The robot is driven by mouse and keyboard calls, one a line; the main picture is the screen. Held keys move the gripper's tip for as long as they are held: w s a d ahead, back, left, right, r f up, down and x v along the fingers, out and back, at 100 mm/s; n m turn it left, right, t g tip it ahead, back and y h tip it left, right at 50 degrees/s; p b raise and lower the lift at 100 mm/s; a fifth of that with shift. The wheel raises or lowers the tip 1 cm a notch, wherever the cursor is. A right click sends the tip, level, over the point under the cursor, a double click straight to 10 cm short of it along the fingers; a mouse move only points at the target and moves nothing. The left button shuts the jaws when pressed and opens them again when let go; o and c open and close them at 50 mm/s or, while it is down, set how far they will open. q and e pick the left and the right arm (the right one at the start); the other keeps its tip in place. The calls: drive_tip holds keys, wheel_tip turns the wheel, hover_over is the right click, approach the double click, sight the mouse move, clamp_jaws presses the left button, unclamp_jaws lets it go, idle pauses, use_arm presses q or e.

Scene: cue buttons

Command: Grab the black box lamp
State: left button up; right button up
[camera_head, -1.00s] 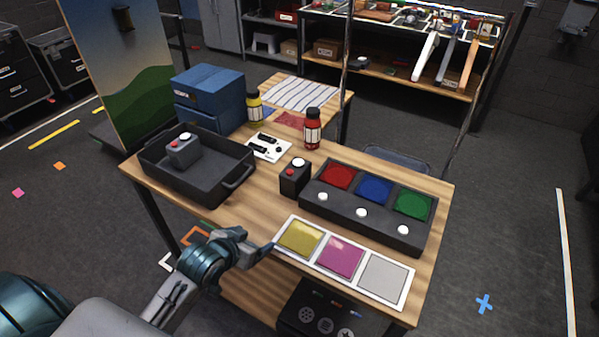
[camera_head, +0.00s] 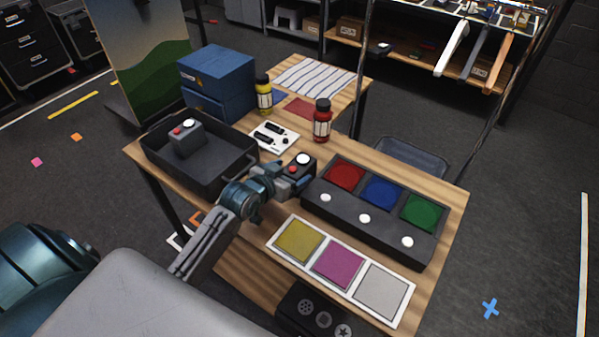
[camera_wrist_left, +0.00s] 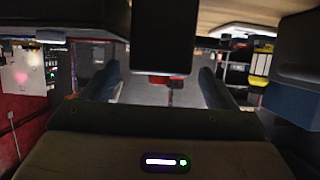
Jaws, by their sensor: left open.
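The black box lamp (camera_head: 302,163) is a small dark box with a red button and a white dome on top. It stands upright on the wooden table, left of the long three-button panel. My left gripper (camera_head: 293,183) is open at the near side of this box and covers part of its front. In the left wrist view, a black box (camera_wrist_left: 165,35) shows in the gap between the two open fingers (camera_wrist_left: 160,82). I cannot tell whether the fingers touch it. My right gripper is not in view.
A black tray (camera_head: 205,180) holds a similar grey box (camera_head: 187,138). The panel (camera_head: 345,223) has red, blue and green pads. Yellow (camera_head: 263,97) and red (camera_head: 321,122) bottles stand behind, beside a white switch plate (camera_head: 273,137). A white strip of coloured tiles (camera_head: 316,283) lies in front.

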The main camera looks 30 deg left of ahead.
sight(300, 167)
use_arm(q)
drive_tip(key=p+x, duration=0.2)
drive_tip(key=x, duration=0.2)
drive_tip(key=shift+w, duration=0.15)
drive_tip(key=shift+w+d+f, duration=0.1)
drive_tip(key=shift+w+f, duration=0.25)
drive_tip(key=c, duration=1.4)
drive_tip(key=shift+r, duration=0.1)
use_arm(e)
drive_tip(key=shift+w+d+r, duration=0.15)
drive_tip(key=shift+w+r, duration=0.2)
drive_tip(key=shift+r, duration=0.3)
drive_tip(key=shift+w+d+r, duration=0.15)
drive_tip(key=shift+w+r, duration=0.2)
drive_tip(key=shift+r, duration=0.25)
